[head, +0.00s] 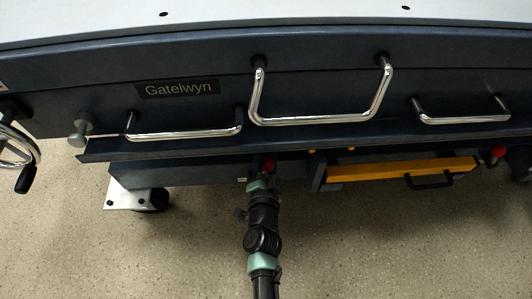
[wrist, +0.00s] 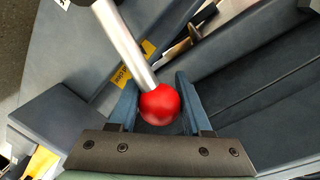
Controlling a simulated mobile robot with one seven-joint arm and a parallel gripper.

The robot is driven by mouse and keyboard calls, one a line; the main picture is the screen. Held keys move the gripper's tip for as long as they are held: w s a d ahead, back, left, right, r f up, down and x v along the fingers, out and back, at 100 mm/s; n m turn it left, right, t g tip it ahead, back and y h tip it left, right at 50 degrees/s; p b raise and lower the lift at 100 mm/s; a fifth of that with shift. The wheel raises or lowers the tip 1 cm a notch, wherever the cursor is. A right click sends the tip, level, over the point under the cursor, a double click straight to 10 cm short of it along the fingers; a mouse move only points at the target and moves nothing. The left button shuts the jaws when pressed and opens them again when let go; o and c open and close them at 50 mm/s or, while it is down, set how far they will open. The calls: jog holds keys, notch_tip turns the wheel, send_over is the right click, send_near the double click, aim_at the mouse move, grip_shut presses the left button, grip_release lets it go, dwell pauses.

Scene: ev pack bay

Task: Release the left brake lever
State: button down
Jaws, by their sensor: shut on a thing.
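The left brake lever (wrist: 128,42) is a metal rod with a red ball knob (wrist: 160,104). In the wrist view the knob sits between the two blue fingers of my gripper (wrist: 157,92), which is shut on it. In the head view the red knob (head: 268,165) shows under the left part of the dark bench, right at the tip of my gripper (head: 262,181). The bench underside hides most of the lever in the head view.
A second red knob (head: 498,151) is at the far right under the bench. A yellow drawer (head: 400,169) with a black handle lies between. Chrome handles (head: 320,121) stick out of the bench front above. A caster (head: 152,200) stands left. The speckled floor is open in front.

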jog(key=shift+d+f+m+b, duration=0.4)
jog(key=shift+d+m+b, duration=0.15)
jog(key=shift+d+m, duration=0.25)
jog(key=shift+c, duration=1.8)
grip_release()
jog(key=shift+a+r, duration=0.1)
